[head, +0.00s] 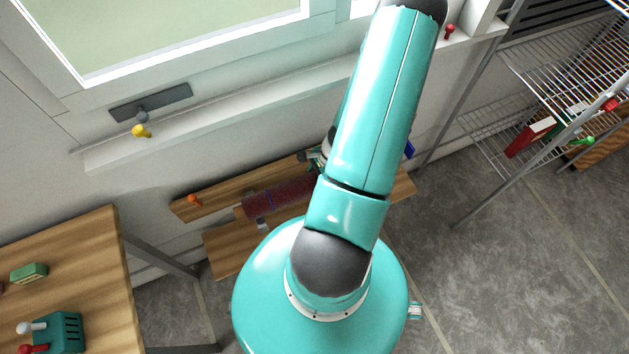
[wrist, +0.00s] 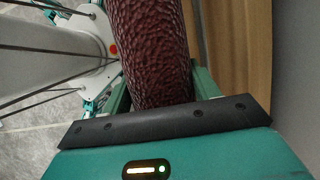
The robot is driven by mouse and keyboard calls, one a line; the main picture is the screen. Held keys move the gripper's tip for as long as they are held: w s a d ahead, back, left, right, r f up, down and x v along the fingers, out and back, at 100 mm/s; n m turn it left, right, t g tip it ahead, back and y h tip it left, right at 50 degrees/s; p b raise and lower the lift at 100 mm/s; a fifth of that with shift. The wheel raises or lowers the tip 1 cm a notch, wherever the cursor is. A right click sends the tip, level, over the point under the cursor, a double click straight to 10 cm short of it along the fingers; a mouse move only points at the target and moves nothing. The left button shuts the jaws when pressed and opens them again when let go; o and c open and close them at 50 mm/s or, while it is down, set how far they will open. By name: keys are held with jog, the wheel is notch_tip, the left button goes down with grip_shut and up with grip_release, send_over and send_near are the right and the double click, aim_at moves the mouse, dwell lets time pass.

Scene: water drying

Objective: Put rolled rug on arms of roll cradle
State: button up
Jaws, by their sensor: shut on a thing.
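The rolled rug (head: 280,195) is a dark red, rough-textured roll. In the head view it lies lengthwise over a low wooden bench, partly hidden by my arm. In the wrist view the rug (wrist: 150,45) runs up from between the fingers of my gripper (wrist: 157,88), which is shut on it. In the head view my gripper is mostly hidden behind my teal arm. I cannot tell whether the rug touches the bench. I cannot make out the roll cradle or its arms for certain in either view.
The low wooden bench (head: 230,253) stands along the wall under the window ledge (head: 230,125). An orange peg (head: 194,200) is at its left end. A wooden table (head: 75,255) with small items stands at the left. A wire rack (head: 560,70) stands at the right, with open floor before it.

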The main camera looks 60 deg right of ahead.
jog(key=shift+f, duration=1.55)
jog(key=shift+f, duration=0.15)
jog(key=o, duration=1.7)
jog(key=shift+c, duration=0.2)
jog(key=v, duration=1.2)
